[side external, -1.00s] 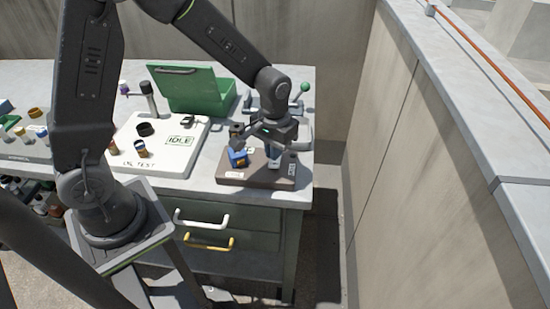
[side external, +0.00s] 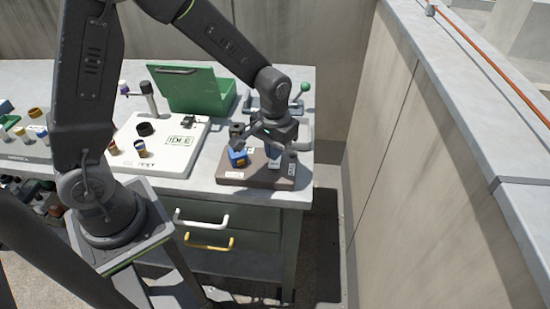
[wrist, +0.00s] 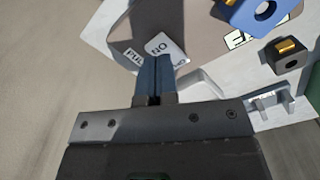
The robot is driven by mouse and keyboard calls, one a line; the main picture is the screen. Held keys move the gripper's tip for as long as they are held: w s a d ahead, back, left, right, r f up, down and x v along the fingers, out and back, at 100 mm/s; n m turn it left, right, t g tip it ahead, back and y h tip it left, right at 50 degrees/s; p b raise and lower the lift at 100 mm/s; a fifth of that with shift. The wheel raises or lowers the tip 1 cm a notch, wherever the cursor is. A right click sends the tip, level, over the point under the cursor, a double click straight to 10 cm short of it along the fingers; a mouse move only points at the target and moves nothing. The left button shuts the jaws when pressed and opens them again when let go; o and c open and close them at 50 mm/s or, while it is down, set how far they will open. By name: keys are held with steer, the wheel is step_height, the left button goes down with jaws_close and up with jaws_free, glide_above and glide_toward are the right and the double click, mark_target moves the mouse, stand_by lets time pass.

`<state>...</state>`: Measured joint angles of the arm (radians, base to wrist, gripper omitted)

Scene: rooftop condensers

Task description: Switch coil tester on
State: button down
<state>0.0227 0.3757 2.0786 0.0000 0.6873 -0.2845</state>
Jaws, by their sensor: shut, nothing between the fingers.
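A white panel (side external: 125,165) lies on the bench, with partly legible lettering ending in "TEST" and a sign reading IDLE (side external: 180,141). Several small coloured cylinders stand on it. To its right is a brown board (side external: 235,179) carrying a blue block (side external: 237,157) and small white labels. My gripper (side external: 274,165) is over the right part of this board, shut and empty. In the wrist view, its fingertips (wrist: 156,66) are together beside a white label (wrist: 166,49) reading "NO". The blue block (wrist: 258,12) shows at the top right. I cannot tell whether the fingertips touch the board.
An open green case (side external: 190,88) stands behind the white panel. A device with a green-knobbed lever (side external: 304,87) stands behind my gripper. A dark block with a brass top (wrist: 288,53) lies right in the wrist view. A concrete wall (side external: 390,130) rises beyond the bench's right end.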

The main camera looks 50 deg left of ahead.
mark_target(274, 164)
steer(key=shift+f, duration=1.35)
stand_by(0.7)
steer(key=shift+r, duration=3.55)
steer(key=s+r+m+t, duration=0.3)
steer(key=s+r+t, duration=0.2)
steer(key=s+r, duration=0.9)
steer(key=shift+s+a+t, duration=0.3)
steer(key=shift+s+a, duration=0.1)
steer(key=shift+s, duration=0.8)
